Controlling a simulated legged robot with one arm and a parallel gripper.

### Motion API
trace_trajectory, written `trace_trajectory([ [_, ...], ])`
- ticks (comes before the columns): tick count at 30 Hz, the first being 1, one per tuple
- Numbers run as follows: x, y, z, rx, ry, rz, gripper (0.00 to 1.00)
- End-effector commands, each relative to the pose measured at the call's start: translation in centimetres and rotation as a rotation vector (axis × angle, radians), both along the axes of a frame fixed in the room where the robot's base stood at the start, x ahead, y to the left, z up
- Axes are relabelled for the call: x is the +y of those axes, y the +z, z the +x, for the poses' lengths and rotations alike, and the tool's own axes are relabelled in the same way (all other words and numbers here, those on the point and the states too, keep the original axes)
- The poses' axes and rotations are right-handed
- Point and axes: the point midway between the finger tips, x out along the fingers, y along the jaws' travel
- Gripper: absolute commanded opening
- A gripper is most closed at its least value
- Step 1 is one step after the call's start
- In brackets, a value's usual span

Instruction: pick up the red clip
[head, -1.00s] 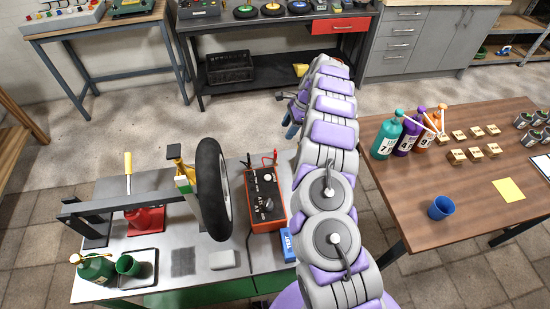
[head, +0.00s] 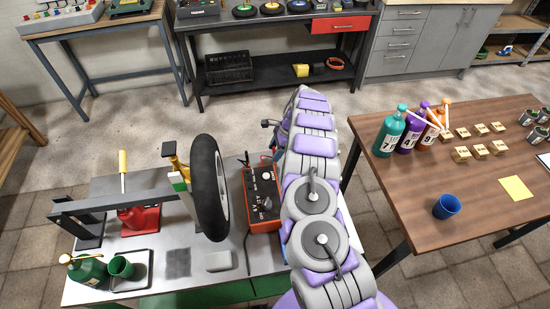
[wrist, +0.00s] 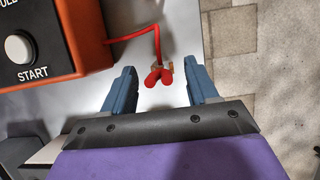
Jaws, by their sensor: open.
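The red clip (wrist: 157,78) lies on the light grey bench top, joined to a red wire from the orange charger box (wrist: 70,40). In the wrist view it sits just beyond and between my gripper's (wrist: 163,82) two blue fingers, which are open and empty. The fingers are apart from the clip. In the head view my gripper (head: 270,124) is partly hidden behind my arm at the far side of the bench, above the charger box (head: 262,205). The red clip is mostly hidden by my arm there.
A wheel (head: 210,188) on a stand rises left of the charger box. A wooden table (head: 480,215) with bottles is at the right. The floor behind the bench is clear.

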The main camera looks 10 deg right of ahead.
Motion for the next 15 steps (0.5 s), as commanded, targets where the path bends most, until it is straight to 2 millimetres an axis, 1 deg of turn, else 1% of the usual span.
trace_trajectory([
  [1,0.31,-1.08,-0.09,0.003,0.001,-0.001,0.58],
  [3,0.61,-1.78,-0.09,0.003,0.001,-0.002,0.58],
  [6,0.8,-2.06,-0.06,0.0,0.001,-0.002,0.58],
  [11,0.77,-1.93,-0.02,-0.001,0.0,-0.001,0.58],
  [15,0.74,-1.92,0.0,-0.001,0.0,-0.001,0.46],
])
